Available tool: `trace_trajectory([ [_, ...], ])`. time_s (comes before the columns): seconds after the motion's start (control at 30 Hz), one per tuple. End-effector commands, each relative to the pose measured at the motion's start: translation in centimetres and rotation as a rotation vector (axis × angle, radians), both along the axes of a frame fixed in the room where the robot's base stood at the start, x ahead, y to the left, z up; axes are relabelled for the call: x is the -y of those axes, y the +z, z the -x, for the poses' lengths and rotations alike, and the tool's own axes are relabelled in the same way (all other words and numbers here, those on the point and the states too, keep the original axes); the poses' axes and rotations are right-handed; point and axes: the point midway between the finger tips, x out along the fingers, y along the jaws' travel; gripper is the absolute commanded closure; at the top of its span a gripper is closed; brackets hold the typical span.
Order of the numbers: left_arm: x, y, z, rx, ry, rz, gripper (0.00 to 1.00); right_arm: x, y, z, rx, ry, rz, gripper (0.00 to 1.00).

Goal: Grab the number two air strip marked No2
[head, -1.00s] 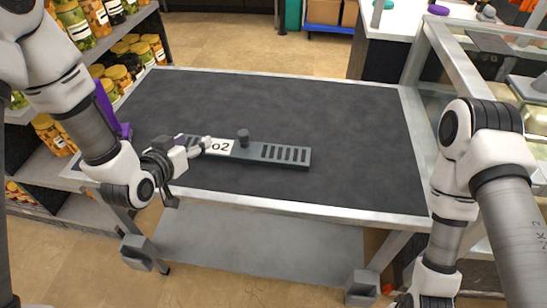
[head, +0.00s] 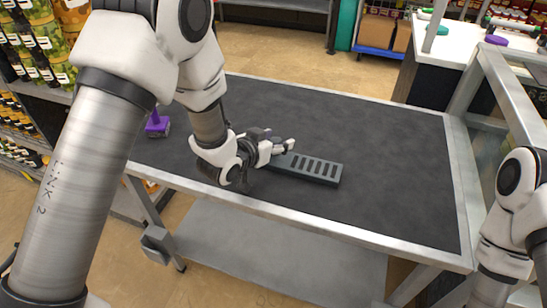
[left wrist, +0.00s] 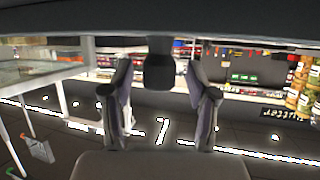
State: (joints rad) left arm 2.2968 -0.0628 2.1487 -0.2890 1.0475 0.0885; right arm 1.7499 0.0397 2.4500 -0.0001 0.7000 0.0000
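The dark grey air strip (head: 320,169) lies on the near part of the table, with its slotted right half in view. Its left half, with the white label, is hidden behind my left gripper and arm in the head view. My left gripper (head: 284,147) is over the middle of the strip, close to the slots. In the left wrist view the left gripper's (left wrist: 162,105) fingers are apart. A dark rounded block (left wrist: 160,68) shows between the fingers; I cannot tell whether it is the strip's knob. My right gripper is out of view.
The dark table top (head: 370,150) is clear around and behind the strip. A purple object (head: 157,125) stands on the table's left side. Shelves of jars (head: 35,45) are at the left, and a metal-framed glass counter (head: 500,100) is at the right.

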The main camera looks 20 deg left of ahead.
Motion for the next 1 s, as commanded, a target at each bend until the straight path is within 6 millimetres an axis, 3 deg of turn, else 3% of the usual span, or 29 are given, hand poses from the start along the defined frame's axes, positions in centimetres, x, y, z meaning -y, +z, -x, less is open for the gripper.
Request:
trace_trajectory([
  [0.03, 0.0, 0.0, 0.0, 0.0, 0.0, 0.0, 0.62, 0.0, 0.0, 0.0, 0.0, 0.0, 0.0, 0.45],
  [0.13, 0.0, 0.0, 0.0, 0.0, 0.0, 0.0, 0.97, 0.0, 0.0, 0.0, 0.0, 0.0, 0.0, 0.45],
  [0.17, 0.0, 0.0, 0.0, 0.0, 0.0, 0.0, 1.0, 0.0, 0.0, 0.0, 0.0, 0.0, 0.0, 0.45],
  [0.57, 0.0, 0.4, 0.0, 0.001, 0.0, 0.0, 1.0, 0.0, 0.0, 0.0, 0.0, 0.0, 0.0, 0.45],
  [0.87, 0.0, 3.8, 0.0, 0.005, -0.001, 0.0, 1.0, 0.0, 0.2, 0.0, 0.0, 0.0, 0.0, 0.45],
  [1.0, 0.3, 3.7, 3.0, -0.002, 0.0, -0.001, 1.0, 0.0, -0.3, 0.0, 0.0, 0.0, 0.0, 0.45],
])
